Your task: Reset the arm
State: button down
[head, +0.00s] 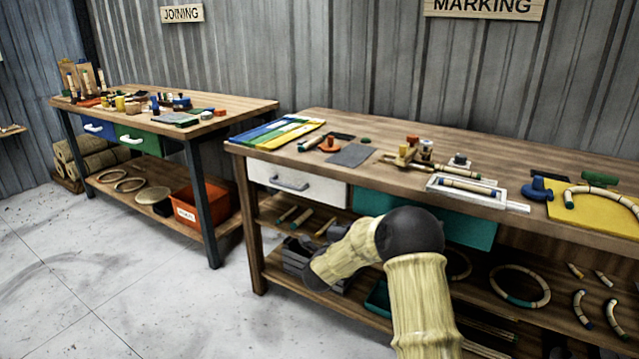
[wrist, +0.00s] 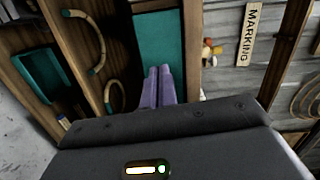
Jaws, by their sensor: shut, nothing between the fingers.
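My gripper shows in the wrist view as two purple fingers (wrist: 159,72) lying side by side, shut and empty. They point toward the front of the marking bench, over its teal drawer (wrist: 159,42). In the head view my arm rises from the bottom and bends at a dark joint to the left, in front of the bench. My gripper's fingers cannot be made out there. The teal drawer (head: 474,229) shows partly behind my arm.
The marking bench (head: 300,125) holds a white tray (head: 505,200), a yellow board (head: 590,218) and small tools. Its lower shelf carries cane rings (head: 545,287) and a grey crate (head: 297,262). A joining bench (head: 250,104) stands left. The floor (head: 150,275) is clear.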

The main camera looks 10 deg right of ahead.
jog(key=s+a+n+g+y, duration=0.4)
jog(key=s+a+n+y, duration=0.2)
jog(key=s+n+y, duration=0.5)
jog(key=s+d+f+n+g+h, duration=0.15)
jog(key=s+n+g, duration=0.35)
jog(key=s, duration=0.9)
jog(key=s+d+f+n+g+h, duration=0.1)
jog(key=s+d+f+n+g, duration=0.15)
jog(key=s+n, duration=0.8)
jog(key=s+r+m+p, duration=0.1)
jog(key=s+r+p, duration=0.1)
jog(key=r+p, duration=1.4)
jog(key=s+d+r+m+g+p, duration=0.1)
jog(key=r+m+p, duration=0.1)
jog(key=r+p, duration=1.4)
jog(key=shift+s+r, duration=0.4)
jog(key=shift+m, duration=0.25)
